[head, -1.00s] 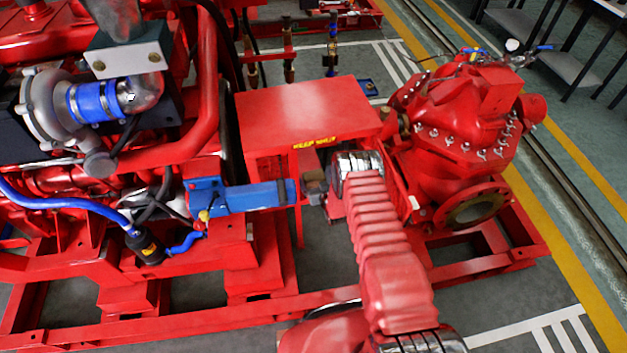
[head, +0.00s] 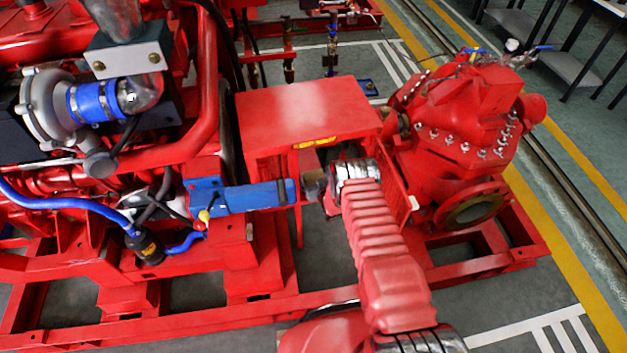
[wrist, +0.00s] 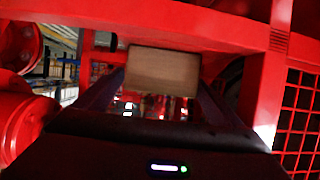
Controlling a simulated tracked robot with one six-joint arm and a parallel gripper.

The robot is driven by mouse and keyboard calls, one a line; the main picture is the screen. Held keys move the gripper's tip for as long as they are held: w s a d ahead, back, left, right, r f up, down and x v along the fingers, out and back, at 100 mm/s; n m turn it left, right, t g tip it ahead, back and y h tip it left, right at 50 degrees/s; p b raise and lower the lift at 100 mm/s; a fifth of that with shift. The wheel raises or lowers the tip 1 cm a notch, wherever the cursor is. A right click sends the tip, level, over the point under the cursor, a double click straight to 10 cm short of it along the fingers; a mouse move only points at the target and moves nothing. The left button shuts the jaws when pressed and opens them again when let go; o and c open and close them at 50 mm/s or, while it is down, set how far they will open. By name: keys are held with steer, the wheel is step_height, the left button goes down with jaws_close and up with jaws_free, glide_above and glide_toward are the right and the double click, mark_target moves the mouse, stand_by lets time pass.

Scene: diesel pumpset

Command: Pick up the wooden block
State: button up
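The wooden block (wrist: 163,72) is a plain grey-brown box near the middle of the wrist view. My gripper (wrist: 163,85) has one dark finger on each side of the block, both reaching to its edges in the picture. Whether they press on it or stand just clear cannot be told. In the head view, a small grey-brown piece that looks like the block (head: 314,183) is at the end of my gripper (head: 330,188), right of the blue cylinder. The contact there is too small to read, and what bears the block is hidden.
A red guard box (head: 305,115) stands just behind and above my gripper. The blue cylinder (head: 245,197) lies close on the left. The red pump (head: 460,140) is on the right. A red mesh panel (wrist: 297,125) borders the wrist view's right side.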

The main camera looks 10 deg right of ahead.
mark_target(314, 175)
steer(key=c, duration=1.1)
steer(key=shift+r, duration=0.1)
steer(key=shift+c, duration=0.2)
steer(key=shift+r, duration=4.95)
